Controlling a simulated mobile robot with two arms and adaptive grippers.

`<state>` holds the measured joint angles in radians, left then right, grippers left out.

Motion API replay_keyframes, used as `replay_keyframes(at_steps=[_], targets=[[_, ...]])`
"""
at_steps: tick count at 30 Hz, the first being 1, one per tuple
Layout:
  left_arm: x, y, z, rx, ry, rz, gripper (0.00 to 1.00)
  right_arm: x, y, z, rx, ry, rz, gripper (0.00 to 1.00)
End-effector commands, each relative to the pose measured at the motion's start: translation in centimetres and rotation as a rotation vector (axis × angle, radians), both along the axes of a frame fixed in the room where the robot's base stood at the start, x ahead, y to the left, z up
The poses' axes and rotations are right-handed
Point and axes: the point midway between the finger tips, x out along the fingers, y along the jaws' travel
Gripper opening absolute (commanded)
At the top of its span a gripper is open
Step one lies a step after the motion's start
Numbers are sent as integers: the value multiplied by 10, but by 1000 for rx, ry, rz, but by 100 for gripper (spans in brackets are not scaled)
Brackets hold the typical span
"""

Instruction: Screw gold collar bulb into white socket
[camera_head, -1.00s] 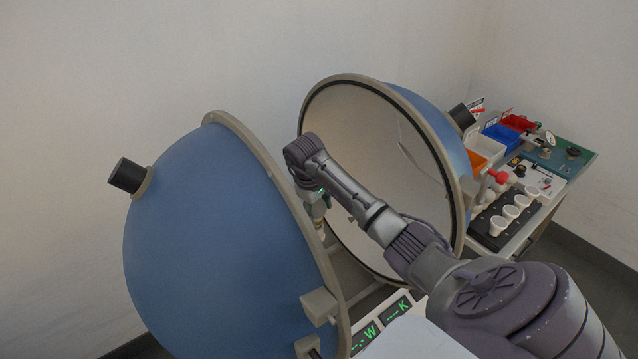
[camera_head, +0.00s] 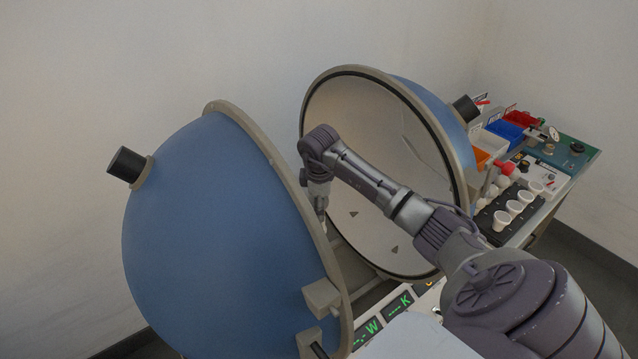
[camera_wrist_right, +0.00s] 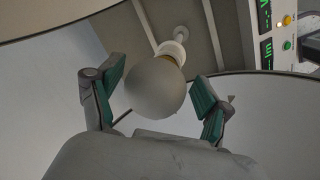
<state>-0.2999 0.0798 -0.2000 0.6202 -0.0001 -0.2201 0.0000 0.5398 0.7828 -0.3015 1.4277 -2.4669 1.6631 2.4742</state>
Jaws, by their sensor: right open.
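In the right wrist view a round frosted bulb (camera_wrist_right: 158,88) has a narrow gold collar (camera_wrist_right: 168,56) at its far end. The collar meets a white socket (camera_wrist_right: 174,48) on a post; whether the thread is fully seated I cannot tell. My right gripper (camera_wrist_right: 157,92) is open, its green-padded fingers on either side of the bulb, with a visible gap at least on the right. In the head view my right gripper (camera_head: 319,195) hangs down between the two sphere halves, its tips partly hidden by the left rim. The bulb is not discernible there. My left gripper is not in view.
The blue left half-sphere (camera_head: 220,230) and the open right half-sphere (camera_head: 350,130) stand close on both sides of my arm. Green-lit displays (camera_head: 398,305) sit in front. A black rack (camera_head: 483,222) with white cups and coloured bins (camera_head: 503,131) are at right.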

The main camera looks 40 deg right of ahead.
Motion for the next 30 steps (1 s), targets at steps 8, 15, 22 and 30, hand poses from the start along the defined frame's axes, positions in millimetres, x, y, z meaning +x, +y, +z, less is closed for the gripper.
replay_keyframes(at_steps=[8, 15, 22, 30], targets=[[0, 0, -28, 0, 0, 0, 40, 0, -5, -4, -3, 0, 518, 78], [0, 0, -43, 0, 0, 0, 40, 2, -6, -2, -2, -1, 926, 78], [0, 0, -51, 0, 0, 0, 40, 2, -8, -1, -1, -1, 1261, 78], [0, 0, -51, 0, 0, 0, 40, 2, -7, 0, 0, 0, 1348, 78]])
